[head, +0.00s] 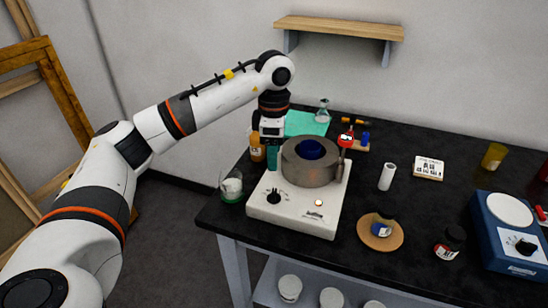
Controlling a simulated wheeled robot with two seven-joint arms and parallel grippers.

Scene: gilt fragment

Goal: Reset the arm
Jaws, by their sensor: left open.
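My left arm reaches in from the left, and its left gripper (269,146) points down over the black bench (400,160). It is open, beside the left rim of a grey round heater (308,170) on a white base unit (300,210) with a knob. A dark blue bowl (310,149) sits in the heater. An amber bottle (257,149) stands just left of the gripper, and a teal item shows below the fingers; I cannot tell whether they touch. My right gripper is not in view.
A glass beaker (231,186) stands at the bench's left edge. A white cylinder (387,177), a cork disc (380,238), a dark jar (449,243) and a blue instrument (508,233) stand to the right. A wooden shelf (340,27) is on the wall above.

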